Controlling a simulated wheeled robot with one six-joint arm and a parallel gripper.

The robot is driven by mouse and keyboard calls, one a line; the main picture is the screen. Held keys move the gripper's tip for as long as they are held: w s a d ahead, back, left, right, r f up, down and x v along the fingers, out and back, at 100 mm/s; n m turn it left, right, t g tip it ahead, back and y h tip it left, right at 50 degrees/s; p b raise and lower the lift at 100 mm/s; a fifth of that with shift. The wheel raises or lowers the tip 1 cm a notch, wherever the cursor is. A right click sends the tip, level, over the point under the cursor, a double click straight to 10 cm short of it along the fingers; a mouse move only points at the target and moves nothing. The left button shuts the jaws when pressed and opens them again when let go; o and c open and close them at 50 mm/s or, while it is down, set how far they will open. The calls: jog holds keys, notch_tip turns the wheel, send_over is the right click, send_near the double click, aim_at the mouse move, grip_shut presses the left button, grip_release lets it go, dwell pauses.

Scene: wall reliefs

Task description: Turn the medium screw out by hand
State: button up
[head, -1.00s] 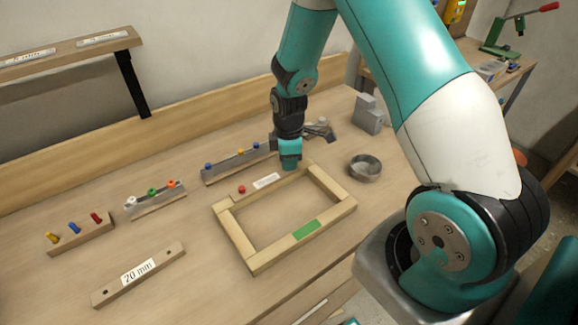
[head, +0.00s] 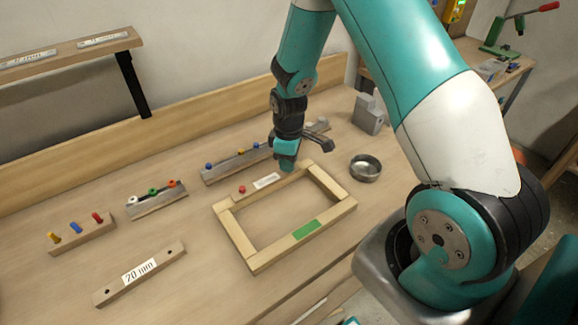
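A wooden frame (head: 240,238) lies on the bench with a green patch (head: 306,229) on its front bar and a white label (head: 266,181) on its back bar. A red-headed piece (head: 242,189), perhaps a screw, stands at the back bar's left part. I cannot tell which piece is the medium screw. My gripper (head: 322,145) is above and behind the frame's back right part, pointing right, apart from the red piece. My wrist hides part of the rear rail. The fingers are too small and dark to tell whether they are open.
A grey rail (head: 222,172) with blue and yellow pieces stands behind the frame. Another rack (head: 158,204) holds white, green and orange pieces. A wooden block (head: 88,236) holds yellow, blue and red pegs. A "20 mm" bar (head: 165,258), round dish (head: 365,168) and grey block (head: 369,114) stand nearby.

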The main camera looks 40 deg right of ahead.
jog(key=m, duration=0.3)
jog(key=shift+m, duration=0.4)
jog(key=m, duration=0.4)
jog(key=shift+m+p, duration=0.35)
jog(key=shift+m, duration=0.05)
jog(key=m, duration=0.4)
jog(key=shift+m, duration=0.4)
jog(key=m, duration=0.4)
jog(key=shift+m+p, duration=0.3)
grip_shut()
jog(key=n, duration=0.5)
